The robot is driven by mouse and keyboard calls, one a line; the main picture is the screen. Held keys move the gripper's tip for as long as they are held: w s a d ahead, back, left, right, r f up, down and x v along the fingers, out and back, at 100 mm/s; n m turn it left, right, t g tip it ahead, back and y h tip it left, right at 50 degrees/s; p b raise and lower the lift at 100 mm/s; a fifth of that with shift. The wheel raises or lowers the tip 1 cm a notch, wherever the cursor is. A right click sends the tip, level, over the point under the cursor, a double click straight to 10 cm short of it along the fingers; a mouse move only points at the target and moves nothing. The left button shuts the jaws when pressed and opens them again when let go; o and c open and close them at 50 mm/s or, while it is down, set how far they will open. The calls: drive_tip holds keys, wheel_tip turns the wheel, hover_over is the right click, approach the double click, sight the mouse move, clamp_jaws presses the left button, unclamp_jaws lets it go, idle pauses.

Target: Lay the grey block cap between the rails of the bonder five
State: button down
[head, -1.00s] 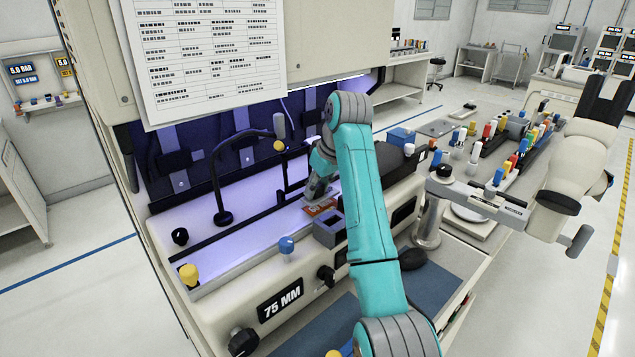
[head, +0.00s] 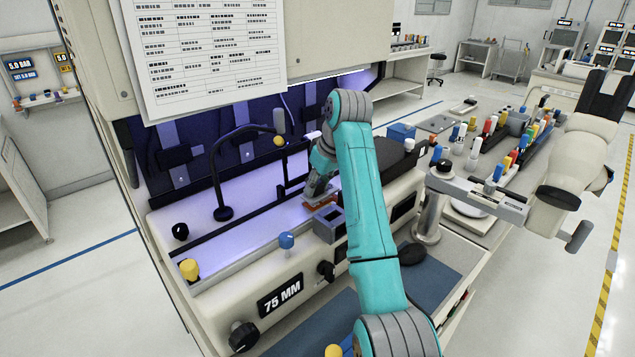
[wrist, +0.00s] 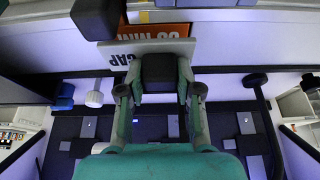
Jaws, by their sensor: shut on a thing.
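My gripper (wrist: 158,92) is shut on a dark grey block that stands on a pale plate marked CAP (wrist: 118,56), which I take for the grey block cap. The fingers lie on both sides of the block. An orange label with upside-down lettering shows at the plate's far side. In the head view my gripper (head: 317,192) is low over the lit bed of the bonder (head: 265,220), with an orange-topped piece (head: 321,203) just under it. I cannot tell whether the plate touches the bed. The bonder's front sign reads 75 MM (head: 281,296). My arm hides part of the bed.
A grey open box (head: 329,225) stands on the bonder's front ledge, close to my gripper. Blue (head: 286,241) and yellow (head: 189,268) knobs stand along the front. A microscope-like arm (head: 480,200) is at right.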

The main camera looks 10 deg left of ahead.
drive_tip(key=shift+f, duration=0.55)
drive_tip(key=shift+f, duration=0.4)
idle(0.7)
drive_tip(key=c, duration=0.7)
unclamp_jaws()
drive_tip(key=shift+r, duration=0.15)
wheel_tip(320, 180, up, 10)
drive_tip(key=shift+f, duration=0.15)
drive_tip(key=shift+s, duration=0.1)
idle(0.7)
